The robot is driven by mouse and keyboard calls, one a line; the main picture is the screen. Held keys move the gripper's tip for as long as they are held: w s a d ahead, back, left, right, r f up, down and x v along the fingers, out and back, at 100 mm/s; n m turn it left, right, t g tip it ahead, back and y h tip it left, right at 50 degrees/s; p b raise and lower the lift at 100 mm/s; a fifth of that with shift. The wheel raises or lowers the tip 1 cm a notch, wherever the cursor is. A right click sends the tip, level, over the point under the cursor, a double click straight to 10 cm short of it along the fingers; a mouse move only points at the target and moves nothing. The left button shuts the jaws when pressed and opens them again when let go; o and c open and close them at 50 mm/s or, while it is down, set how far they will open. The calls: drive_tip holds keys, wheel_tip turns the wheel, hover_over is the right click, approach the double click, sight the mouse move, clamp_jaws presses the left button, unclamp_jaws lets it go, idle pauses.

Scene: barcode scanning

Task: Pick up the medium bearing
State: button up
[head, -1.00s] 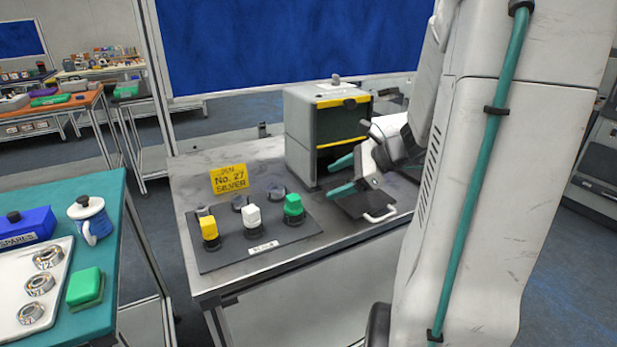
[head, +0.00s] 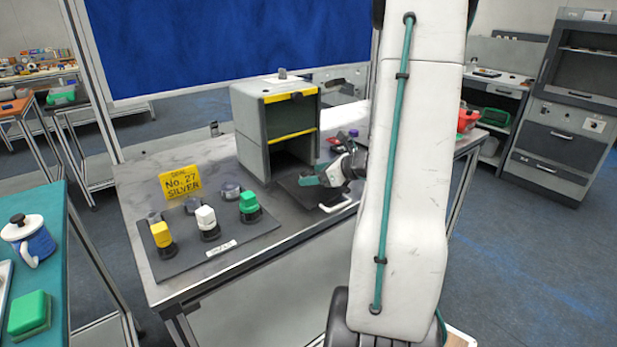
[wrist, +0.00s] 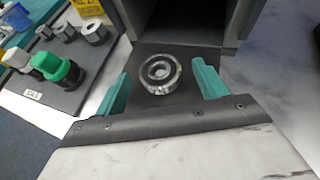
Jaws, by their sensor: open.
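A silver ring bearing (wrist: 159,75) lies flat on the dark plate (wrist: 150,104) in front of the grey box, in the wrist view. My gripper (wrist: 161,70) is open, with one teal finger on each side of the bearing and a gap on both sides. In the head view my gripper (head: 322,178) is low over the plate (head: 299,194), and the bearing cannot be made out there. With no other bearing in view now, its size cannot be compared.
The grey box (head: 252,137) with yellow trim stands open behind the plate. A dark board (head: 190,262) with yellow, white and green knobs lies left of it, by a yellow sign (head: 181,182). A teal table (head: 52,270) is at far left.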

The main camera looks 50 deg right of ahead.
drive_tip(key=shift+w, duration=0.1)
drive_tip(key=shift+c, duration=0.3)
drive_tip(key=c, duration=1.1)
